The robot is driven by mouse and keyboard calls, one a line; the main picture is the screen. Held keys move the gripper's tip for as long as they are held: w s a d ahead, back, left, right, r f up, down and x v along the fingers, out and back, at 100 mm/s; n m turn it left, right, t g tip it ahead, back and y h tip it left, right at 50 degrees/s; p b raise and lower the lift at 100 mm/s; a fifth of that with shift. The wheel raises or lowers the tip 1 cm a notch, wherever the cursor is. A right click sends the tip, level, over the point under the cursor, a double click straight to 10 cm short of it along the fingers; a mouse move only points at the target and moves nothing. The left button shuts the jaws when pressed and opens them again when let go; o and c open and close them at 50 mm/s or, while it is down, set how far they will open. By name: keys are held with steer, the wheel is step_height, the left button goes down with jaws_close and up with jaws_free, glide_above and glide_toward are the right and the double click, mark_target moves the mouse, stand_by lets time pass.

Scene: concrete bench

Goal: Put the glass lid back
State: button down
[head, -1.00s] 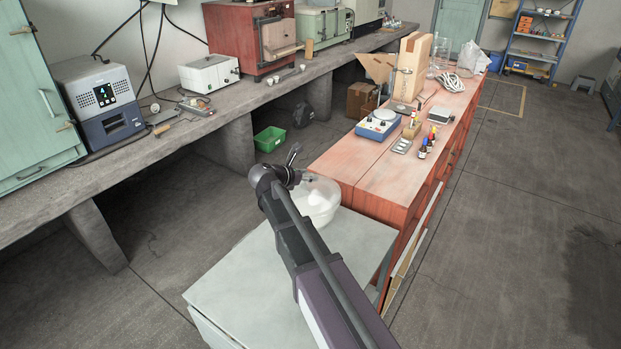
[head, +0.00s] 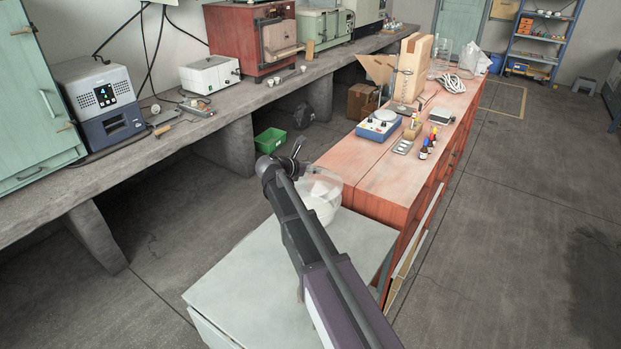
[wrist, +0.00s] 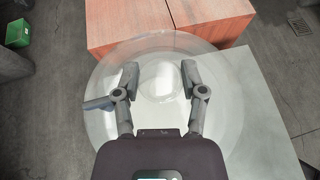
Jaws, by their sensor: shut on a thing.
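A clear round glass lid (wrist: 108,75) fills the middle of the wrist view; its far edge overlaps the red bench end. My gripper (wrist: 159,77) is shut on its middle part, with a finger on each side. In the head view my gripper (head: 297,165) is beside the lid (head: 322,177), which shows faintly above a glass bowl (head: 324,206) with whitish contents. The bowl stands on a pale grey-green cabinet top. My arm hides part of the bowl. I cannot tell from these views whether lid and bowl rim touch.
The grey-green cabinet top (head: 240,285) is bare around the bowl. The red bench (head: 345,160) adjoins it behind, carrying a blue-and-white device (head: 379,125), small bottles (head: 424,150) and a retort stand. A green crate (head: 270,140) is on the floor at left.

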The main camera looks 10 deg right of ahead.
mark_target(310, 176)
steer(key=shift+s+f+b, duration=0.1)
steer(key=shift+f+b, duration=1.15)
steer(key=shift+f, duration=0.4)
steer(key=shift+f+b, duration=0.6)
steer(key=shift+c, duration=0.8)
jaws_free()
steer(key=shift+r, duration=0.2)
steer(key=shift+r+p, duration=0.4)
steer(key=shift+p, duration=0.15)
steer(key=shift+s+a+r+p, duration=0.15)
steer(key=shift+r+p, duration=0.1)
steer(key=shift+p, duration=0.05)
steer(key=p+v, duration=0.4)
steer(key=v, duration=0.7)
steer(key=shift+s+a+p, duration=0.15)
steer(key=shift+a+p, duration=0.1)
steer(key=shift+p, duration=0.1)
